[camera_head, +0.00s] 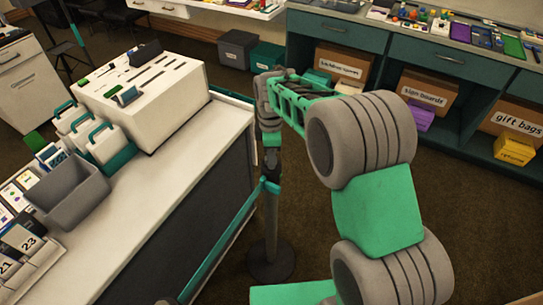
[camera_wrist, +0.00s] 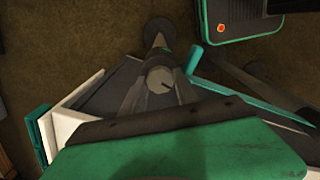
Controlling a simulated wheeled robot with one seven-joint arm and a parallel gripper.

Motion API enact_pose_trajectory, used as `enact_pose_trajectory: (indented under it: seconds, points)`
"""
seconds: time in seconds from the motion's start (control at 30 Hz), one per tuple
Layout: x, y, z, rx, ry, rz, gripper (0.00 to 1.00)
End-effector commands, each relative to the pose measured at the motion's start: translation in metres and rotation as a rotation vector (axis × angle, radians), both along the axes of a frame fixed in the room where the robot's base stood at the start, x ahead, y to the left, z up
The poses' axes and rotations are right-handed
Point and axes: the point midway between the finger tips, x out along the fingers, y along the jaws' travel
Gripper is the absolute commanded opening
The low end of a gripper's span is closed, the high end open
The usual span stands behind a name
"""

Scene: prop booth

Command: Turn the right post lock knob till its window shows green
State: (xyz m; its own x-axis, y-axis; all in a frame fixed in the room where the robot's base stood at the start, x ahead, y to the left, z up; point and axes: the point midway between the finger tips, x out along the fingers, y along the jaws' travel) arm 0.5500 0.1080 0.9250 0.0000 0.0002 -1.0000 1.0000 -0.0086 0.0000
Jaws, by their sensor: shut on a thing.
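The right post (camera_head: 271,225) stands upright on a round dark base (camera_head: 271,262) beside the counter's end, with a teal belt (camera_head: 236,226) running from it toward the lower left. My gripper (camera_head: 270,150) is at the top of this post in the head view, where my fingers hide the knob. In the wrist view, the round grey lock knob (camera_wrist: 159,79), with a short dark line on its face, sits between my fingertips (camera_wrist: 156,84). My gripper is shut on the knob.
The white counter (camera_head: 140,215) stands just left of the post, bearing a slotted white box (camera_head: 165,115) and a grey bin (camera_head: 70,195). A teal shelf unit (camera_head: 455,75) with labelled cardboard boxes stands behind. Brown floor lies open between them.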

Motion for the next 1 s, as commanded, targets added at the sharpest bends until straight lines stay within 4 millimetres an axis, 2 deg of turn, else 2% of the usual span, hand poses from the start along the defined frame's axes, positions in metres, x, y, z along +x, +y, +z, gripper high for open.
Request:
enact_pose_trajectory:
  seconds: [0.3, 0.8, 0.83, 1.0]
  points:
    - [-0.0006, 0.0007, -0.0002, 0.001, 0.001, 0.118, 0.0]
    - [-0.0007, 0.0007, 0.0, 0.001, 0.002, 0.136, 0.0]
    - [-0.0007, 0.0007, 0.0, 0.001, 0.002, 0.136, 0.37]
    - [-0.0004, 0.0001, -0.0001, 0.0, 0.001, 0.134, 0.51]
